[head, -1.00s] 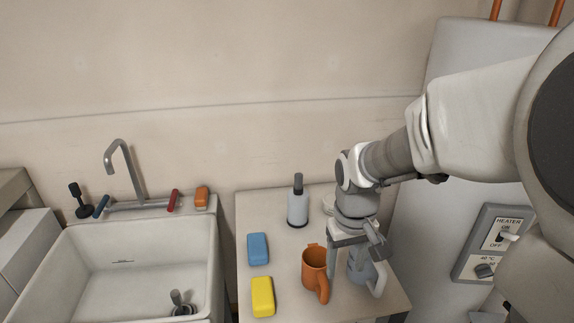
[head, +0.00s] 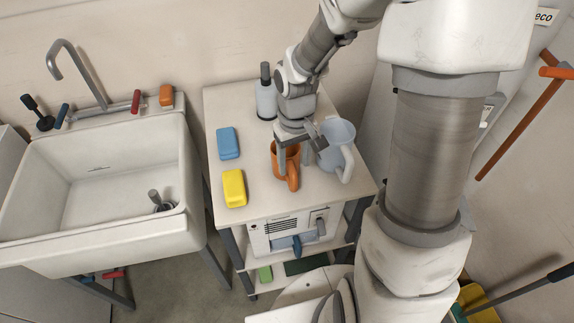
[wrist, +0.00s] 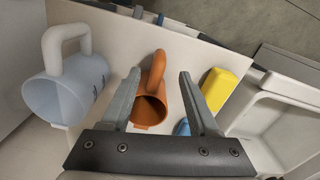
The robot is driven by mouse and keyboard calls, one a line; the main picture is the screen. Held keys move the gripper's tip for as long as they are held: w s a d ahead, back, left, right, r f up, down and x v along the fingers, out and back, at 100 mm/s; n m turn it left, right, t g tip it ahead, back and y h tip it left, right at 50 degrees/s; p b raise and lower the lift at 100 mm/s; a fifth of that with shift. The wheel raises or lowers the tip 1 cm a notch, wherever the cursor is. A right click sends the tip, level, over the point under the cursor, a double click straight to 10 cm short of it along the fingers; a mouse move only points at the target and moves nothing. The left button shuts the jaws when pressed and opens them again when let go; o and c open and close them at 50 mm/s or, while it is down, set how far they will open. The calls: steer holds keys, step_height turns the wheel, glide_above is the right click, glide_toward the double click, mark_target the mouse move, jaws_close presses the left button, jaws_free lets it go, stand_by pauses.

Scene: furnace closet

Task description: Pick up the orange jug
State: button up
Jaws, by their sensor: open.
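The orange jug (head: 289,163) stands upright on the small table (head: 262,202), its handle toward the front edge. My gripper (head: 301,150) is open just above it and hides part of its rim. In the wrist view the orange jug (wrist: 152,104) shows between the two spread fingers of my gripper (wrist: 160,76), its handle pointing up in the picture. I cannot tell whether a finger touches it.
A pale translucent jug (head: 336,150) stands close on the right. A blue sponge (head: 228,143) and yellow sponge (head: 234,188) lie left. A grey bottle (head: 266,98) stands behind. A white sink (head: 100,180) is left of the table.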

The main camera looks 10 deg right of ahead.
mark_target(294, 188)
step_height(294, 188, down, 11)
steer(key=shift+f+b, duration=0.1)
steer(key=shift+b, duration=0.35)
jaws_close()
stand_by(0.3)
stand_by(1.2)
